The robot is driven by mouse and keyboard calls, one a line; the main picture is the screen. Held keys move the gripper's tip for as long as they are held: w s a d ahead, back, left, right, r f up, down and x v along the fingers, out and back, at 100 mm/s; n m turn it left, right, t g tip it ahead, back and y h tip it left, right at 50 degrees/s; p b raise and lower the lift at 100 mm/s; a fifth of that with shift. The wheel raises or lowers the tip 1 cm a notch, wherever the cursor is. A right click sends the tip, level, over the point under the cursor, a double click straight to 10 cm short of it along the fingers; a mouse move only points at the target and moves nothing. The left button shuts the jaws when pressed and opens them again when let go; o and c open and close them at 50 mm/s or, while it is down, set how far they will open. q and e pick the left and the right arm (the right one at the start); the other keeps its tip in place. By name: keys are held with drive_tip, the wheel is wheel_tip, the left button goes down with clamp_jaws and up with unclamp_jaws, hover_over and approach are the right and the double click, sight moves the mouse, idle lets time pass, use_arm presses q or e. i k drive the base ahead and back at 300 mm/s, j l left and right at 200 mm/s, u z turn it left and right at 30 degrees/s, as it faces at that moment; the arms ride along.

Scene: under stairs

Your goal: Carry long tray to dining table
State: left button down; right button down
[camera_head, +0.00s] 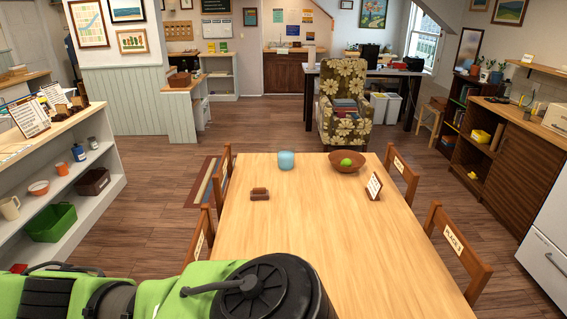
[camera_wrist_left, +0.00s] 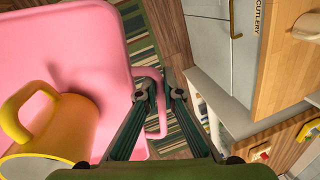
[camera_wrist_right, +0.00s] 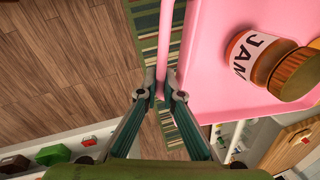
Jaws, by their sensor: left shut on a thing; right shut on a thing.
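The long tray is pink; its one end (camera_wrist_left: 110,60) fills the left of the left wrist view, and its other end (camera_wrist_right: 215,60) fills the right of the right wrist view. A yellow mug (camera_wrist_left: 60,120) and a jam jar (camera_wrist_right: 268,58) are on the tray. The wooden dining table (camera_head: 310,240) stands ahead in the head view. The tray and both grippers are outside the head view.
On the table are a blue cup (camera_head: 286,160), a bowl with green fruit (camera_head: 347,163), a small brown object (camera_head: 260,194) and a card (camera_head: 374,186). Chairs (camera_head: 458,250) line its sides. Shelves (camera_head: 70,190) stand left, a wooden cabinet (camera_head: 510,165) right.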

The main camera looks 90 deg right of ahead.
sight(334, 293)
drive_tip(key=k+z, duration=0.2)
drive_tip(key=z, duration=0.3)
drive_tip(key=k+l+z, duration=0.15)
drive_tip(key=z, duration=0.35)
drive_tip(key=k+l+z, duration=0.15)
drive_tip(key=z, duration=0.35)
drive_tip(key=l+z, duration=0.35)
drive_tip(key=z, duration=0.15)
drive_tip(key=k+l+z, duration=0.1)
drive_tip(key=l+z, duration=0.2)
drive_tip(key=z, duration=0.2)
